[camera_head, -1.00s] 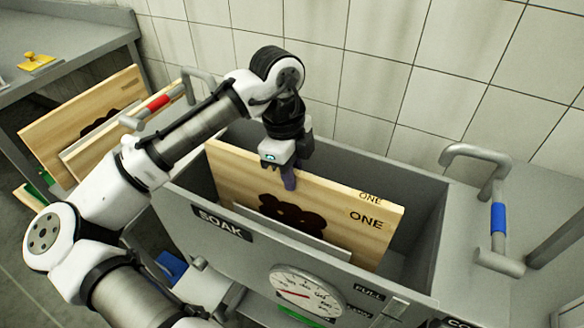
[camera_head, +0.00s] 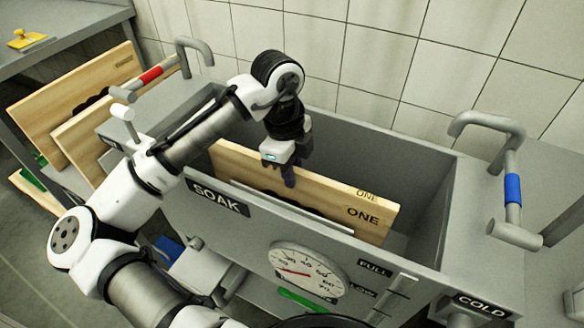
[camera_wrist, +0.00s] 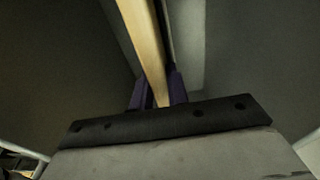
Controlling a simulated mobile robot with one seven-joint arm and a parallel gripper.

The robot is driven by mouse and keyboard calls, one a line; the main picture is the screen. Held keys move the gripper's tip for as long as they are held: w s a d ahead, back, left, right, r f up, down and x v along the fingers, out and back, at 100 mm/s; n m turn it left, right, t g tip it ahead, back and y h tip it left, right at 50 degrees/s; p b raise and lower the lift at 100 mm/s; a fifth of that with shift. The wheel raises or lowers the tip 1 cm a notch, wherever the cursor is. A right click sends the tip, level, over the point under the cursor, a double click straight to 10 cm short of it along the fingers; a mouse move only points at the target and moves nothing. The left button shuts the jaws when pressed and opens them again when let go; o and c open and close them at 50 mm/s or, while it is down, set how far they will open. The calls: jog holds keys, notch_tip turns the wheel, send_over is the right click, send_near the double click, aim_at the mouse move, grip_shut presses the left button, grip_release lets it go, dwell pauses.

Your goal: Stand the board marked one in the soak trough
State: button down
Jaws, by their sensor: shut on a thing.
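The board marked one (camera_head: 372,215) is a pale wooden panel with "ONE" on its face and top edge. It stands upright on edge inside the grey soak trough (camera_head: 205,193), its upper part showing above the front wall. My gripper (camera_head: 283,172) is shut on the board's top edge. In the wrist view the board's edge (camera_wrist: 143,45) runs between the purple fingers (camera_wrist: 157,95). The board's lower edge is hidden by the trough wall, so I cannot tell whether it touches the floor.
A light plate edge (camera_head: 290,210) shows in front of the board. A dial (camera_head: 308,272) is on the trough's front. A blue-banded tap (camera_head: 512,188) stands at right and a red-banded tap (camera_head: 150,76) at left. Other wooden boards (camera_head: 60,100) stand at far left.

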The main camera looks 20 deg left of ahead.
jog(key=c, duration=1.3)
grip_release()
